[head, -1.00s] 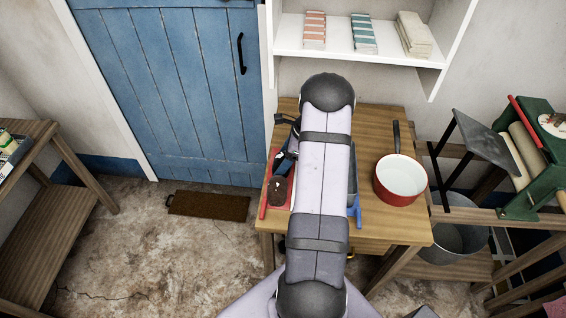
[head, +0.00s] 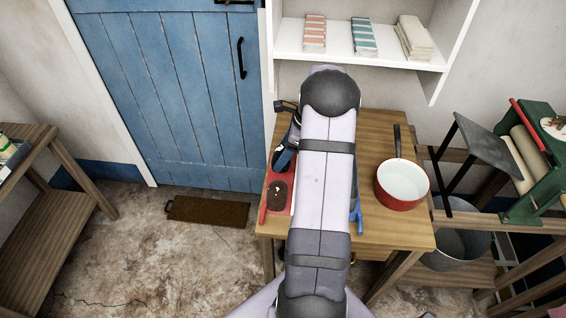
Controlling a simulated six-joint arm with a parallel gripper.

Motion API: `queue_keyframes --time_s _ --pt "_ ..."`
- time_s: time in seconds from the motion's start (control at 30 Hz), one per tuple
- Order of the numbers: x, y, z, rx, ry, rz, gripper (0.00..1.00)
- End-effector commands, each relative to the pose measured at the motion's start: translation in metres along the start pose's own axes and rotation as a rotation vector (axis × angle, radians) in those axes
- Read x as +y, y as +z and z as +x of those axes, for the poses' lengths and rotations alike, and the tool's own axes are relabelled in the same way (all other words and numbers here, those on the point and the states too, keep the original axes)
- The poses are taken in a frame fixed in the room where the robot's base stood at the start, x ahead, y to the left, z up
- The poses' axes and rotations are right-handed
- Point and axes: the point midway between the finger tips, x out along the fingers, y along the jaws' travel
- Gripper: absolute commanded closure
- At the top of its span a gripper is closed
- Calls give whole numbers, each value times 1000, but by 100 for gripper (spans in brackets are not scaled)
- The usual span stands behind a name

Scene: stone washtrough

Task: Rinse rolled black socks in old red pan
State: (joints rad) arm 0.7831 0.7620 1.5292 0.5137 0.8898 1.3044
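The old red pan (head: 402,198) stands upright on the right part of the wooden table, white inside, with a dark handle pointing to the back. A dark brown-black rounded bundle (head: 278,195) with a small pale spot, likely the rolled black socks, lies on a red thing at the table's left edge. My gripper (head: 283,160) is just behind the bundle, to the left of my arm. Its fingers are small and partly hidden, so whether they are open is unclear. My arm hides the middle of the table.
A blue thing (head: 356,214) shows partly beside my arm. A white shelf (head: 360,58) with folded cloths hangs above the table. A green mangle (head: 530,165) and a metal tub (head: 457,248) stand at the right. The table around the pan is clear.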

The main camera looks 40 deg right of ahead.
Motion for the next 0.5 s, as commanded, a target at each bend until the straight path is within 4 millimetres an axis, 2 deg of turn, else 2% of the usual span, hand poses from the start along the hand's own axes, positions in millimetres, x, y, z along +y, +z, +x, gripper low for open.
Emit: queue_keyframes --time_s 0.2,0.5 --pt "-1 12 -29 -1 -3 -2 59" --pt "-1 17 -44 0 -1 2 59"
